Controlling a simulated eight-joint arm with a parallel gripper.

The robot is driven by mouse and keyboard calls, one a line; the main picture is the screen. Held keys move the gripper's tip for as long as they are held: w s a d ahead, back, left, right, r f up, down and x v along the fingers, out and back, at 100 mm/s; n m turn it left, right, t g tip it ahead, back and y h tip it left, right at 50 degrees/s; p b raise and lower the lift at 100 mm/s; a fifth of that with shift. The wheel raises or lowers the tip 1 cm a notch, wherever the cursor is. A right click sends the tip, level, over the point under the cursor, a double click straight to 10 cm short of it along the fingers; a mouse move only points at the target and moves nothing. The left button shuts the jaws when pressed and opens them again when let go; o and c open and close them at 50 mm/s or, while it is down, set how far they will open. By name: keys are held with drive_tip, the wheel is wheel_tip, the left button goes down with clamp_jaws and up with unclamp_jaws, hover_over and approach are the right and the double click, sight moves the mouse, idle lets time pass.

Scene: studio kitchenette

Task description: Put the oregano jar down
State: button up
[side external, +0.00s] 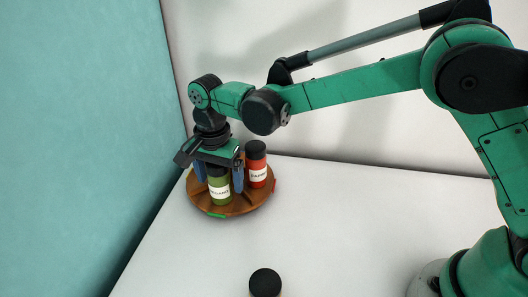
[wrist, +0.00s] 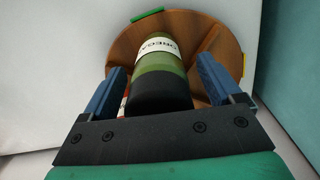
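The oregano jar (side external: 219,188) is green with a black cap and a white label. It stands upright on the round wooden turntable (side external: 240,208), on the side with the green rim mark. My gripper (side external: 219,184) points down over it, with one blue finger on each side of the jar. In the wrist view the jar (wrist: 158,62) sits between the fingers, with a visible gap on both sides, so the gripper looks open around it. The jar's base looks to be on the wood (wrist: 205,32), though any small gap below it cannot be made out.
A red jar (side external: 257,172) with a black cap stands on the turntable, right of the gripper and close to it. Another black-capped jar (side external: 265,283) is cut off at the bottom edge. A teal wall (side external: 80,120) is close on the left. The white counter (side external: 350,220) is clear on the right.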

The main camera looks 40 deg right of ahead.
wheel_tip(320, 180, up, 12)
drive_tip(key=shift+r, duration=0.1)
drive_tip(key=s+d+f+n+t, duration=0.2)
drive_tip(key=s+d+n, duration=0.3)
drive_tip(key=d, duration=0.3)
drive_tip(key=s+d+f+n+t, duration=0.2)
drive_tip(key=s+d+n+t, duration=0.3)
drive_tip(key=s+d, duration=0.2)
drive_tip(key=shift+s+d+n, duration=0.4)
drive_tip(key=shift+d, duration=0.75)
